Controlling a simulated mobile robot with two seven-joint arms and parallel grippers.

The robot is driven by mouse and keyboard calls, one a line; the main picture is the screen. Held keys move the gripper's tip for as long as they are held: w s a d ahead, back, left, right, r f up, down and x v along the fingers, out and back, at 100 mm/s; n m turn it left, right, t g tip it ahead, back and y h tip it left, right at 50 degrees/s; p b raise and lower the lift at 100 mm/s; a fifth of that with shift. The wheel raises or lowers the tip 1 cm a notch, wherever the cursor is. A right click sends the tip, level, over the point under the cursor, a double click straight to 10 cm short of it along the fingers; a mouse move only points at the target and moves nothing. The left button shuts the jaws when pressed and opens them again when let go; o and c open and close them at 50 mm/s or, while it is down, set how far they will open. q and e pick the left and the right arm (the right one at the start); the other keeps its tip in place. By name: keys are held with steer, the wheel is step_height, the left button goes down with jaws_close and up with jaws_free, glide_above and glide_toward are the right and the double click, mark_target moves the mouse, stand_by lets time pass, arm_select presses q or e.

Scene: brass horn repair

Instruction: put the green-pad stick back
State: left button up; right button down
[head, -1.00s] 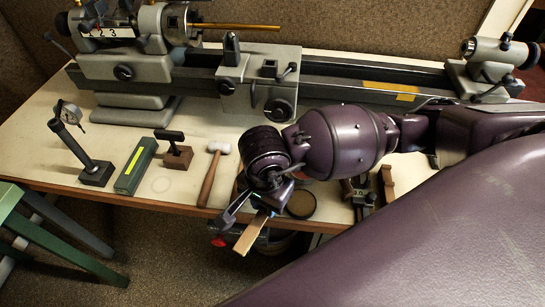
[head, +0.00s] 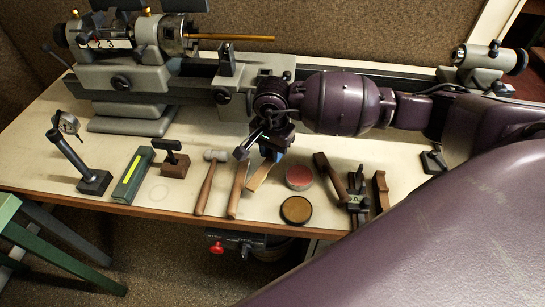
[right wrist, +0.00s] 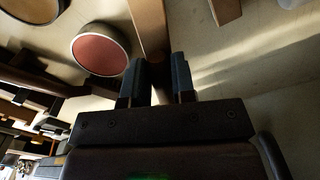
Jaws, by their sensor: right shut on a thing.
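My right gripper (head: 268,143) is shut on a pale wooden stick (head: 260,176), above the bench near the middle. In the right wrist view the two dark fingers (right wrist: 158,80) close around a brown stick (right wrist: 148,22) that runs up out of the picture. Another brown stick (head: 238,190) lies just left of the held one, and a dark brown one (head: 326,171) lies to the right. My left gripper is not in view.
A red-topped tin (head: 299,177) and a tan-topped tin (head: 296,210) stand right of the held stick. A hammer (head: 206,186) and a green box (head: 132,175) lie left. The lathe (head: 240,95) runs along the back. A dark stand (head: 357,190) is at the right.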

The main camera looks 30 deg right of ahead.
steer(key=shift+w+d+f, duration=0.15)
steer(key=shift+w+f, duration=0.05)
steer(key=shift+f, duration=1.55)
steer(key=shift+f, duration=0.15)
steer(key=c, duration=0.9)
jaws_free()
steer(key=shift+c, duration=0.2)
step_height(320, 180, up, 12)
steer(key=shift+r, duration=0.2)
steer(key=shift+s+f, duration=0.1)
